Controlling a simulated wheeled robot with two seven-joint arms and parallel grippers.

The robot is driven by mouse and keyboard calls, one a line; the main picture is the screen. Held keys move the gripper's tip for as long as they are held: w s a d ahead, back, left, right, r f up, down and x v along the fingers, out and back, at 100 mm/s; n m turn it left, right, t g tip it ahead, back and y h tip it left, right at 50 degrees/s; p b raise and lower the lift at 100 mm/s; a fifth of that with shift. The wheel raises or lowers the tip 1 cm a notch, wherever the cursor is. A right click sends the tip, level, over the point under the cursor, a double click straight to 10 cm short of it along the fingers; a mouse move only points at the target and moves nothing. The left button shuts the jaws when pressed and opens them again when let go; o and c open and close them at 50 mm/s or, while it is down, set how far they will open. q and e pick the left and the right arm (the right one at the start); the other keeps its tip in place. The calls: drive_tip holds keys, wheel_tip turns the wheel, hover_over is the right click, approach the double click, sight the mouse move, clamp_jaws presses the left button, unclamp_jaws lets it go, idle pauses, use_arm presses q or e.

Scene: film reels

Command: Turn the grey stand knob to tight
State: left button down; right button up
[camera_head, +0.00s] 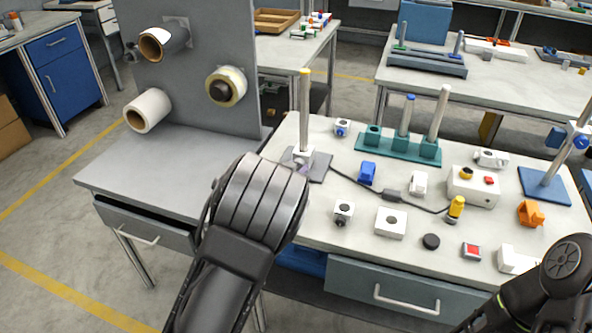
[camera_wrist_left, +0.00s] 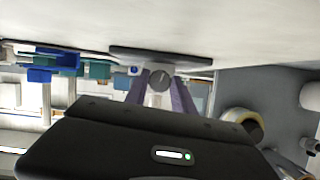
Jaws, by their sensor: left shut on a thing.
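The grey stand has a dark grey base plate (camera_head: 319,168) and a tan upright post (camera_head: 305,105). It stands at the left end of the white bench. A pale clamp block (camera_head: 299,154) sits low on the post. In the left wrist view, which is upside down, the round grey knob (camera_wrist_left: 160,79) shows with the base plate (camera_wrist_left: 150,53) above it. My left gripper (camera_wrist_left: 158,84) has its purple fingers on both sides of the knob, shut on it. In the head view my left wrist hides most of the knob. Any tight marking is not readable.
A grey panel (camera_head: 185,60) with rolls on pegs stands to the left. A teal rack (camera_head: 390,147) with posts is to the right. A cable (camera_head: 350,181), a blue block (camera_head: 367,173) and several small fixtures lie nearby on the bench. My right arm shows at lower right.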

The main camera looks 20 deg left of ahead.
use_arm(q)
drive_tip(key=m+b, duration=0.1)
drive_tip(key=y+b, duration=0.1)
drive_tip(key=b, duration=0.1)
drive_tip(key=shift+d+f+m, duration=0.2)
drive_tip(key=shift+f+m, duration=0.1)
drive_tip(key=shift+m, duration=0.1)
drive_tip(key=shift+a+r+m+y, duration=0.1)
drive_tip(key=shift+r+m+y, duration=0.15)
drive_tip(key=shift+m+y, duration=0.05)
drive_tip(key=c, duration=1.1)
unclamp_jaws()
drive_tip(key=shift+o, duration=0.2)
